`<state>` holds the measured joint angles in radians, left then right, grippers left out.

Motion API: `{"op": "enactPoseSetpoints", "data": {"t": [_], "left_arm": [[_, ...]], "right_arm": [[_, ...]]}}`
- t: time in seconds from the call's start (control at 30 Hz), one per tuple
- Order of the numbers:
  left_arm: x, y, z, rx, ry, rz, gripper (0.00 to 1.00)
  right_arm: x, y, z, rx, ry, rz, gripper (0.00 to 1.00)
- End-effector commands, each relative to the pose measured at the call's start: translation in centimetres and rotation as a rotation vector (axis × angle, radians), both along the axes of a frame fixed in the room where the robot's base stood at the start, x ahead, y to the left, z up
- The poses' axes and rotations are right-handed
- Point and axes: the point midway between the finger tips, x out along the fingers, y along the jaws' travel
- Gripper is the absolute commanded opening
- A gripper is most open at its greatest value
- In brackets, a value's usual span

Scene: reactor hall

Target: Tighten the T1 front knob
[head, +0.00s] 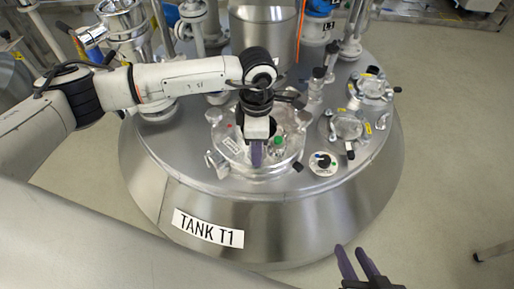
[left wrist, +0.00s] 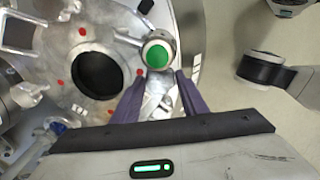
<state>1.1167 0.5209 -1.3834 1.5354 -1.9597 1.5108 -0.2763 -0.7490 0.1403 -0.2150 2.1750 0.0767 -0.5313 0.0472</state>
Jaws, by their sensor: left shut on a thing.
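Tank T1 (head: 205,190) is a large steel vessel with a label on its front. On its top is a round hatch lid (head: 232,152). A green-capped knob (head: 278,141) shows beside my left gripper (head: 257,160), at the front of the hatch. In the left wrist view the green-capped knob (left wrist: 158,53) sits at the fingertips of my left gripper (left wrist: 160,80), one purple finger on each side. The fingers are shut on it; the exact contact is hard to see. My right gripper (head: 356,252) is empty and open, in front of the tank at lower right.
Several fittings, pipes and small ports stand on the tank top, including a sight port (head: 345,127) at right. A round dial plate (head: 323,163) lies near the front right rim. A steel cylinder (head: 262,35) rises behind. The floor (head: 450,150) at right is mostly clear.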

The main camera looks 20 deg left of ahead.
Motion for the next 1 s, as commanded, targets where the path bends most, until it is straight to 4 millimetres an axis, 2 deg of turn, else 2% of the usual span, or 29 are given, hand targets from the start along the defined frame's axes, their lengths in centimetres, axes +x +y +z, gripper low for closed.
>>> {"op": "enactPoseSetpoints", "data": {"t": [0.13,0.6,1.0], "left_arm": [[0.1,0.0,-0.1,0.001,-0.003,-0.14,0.17],[0.1,0.0,0.1,0.0,-0.003,-0.545,0.17],[0.1,0.0,0.3,-0.002,-0.003,-0.721,0.17]], "right_arm": [[-0.4,0.2,-0.8,0.009,0.014,0.003,0.31],[0.7,1.6,-2.3,0.002,0.071,0.059,0.31],[0.8,2.1,-2.8,0.0,0.097,0.083,0.31]]}}
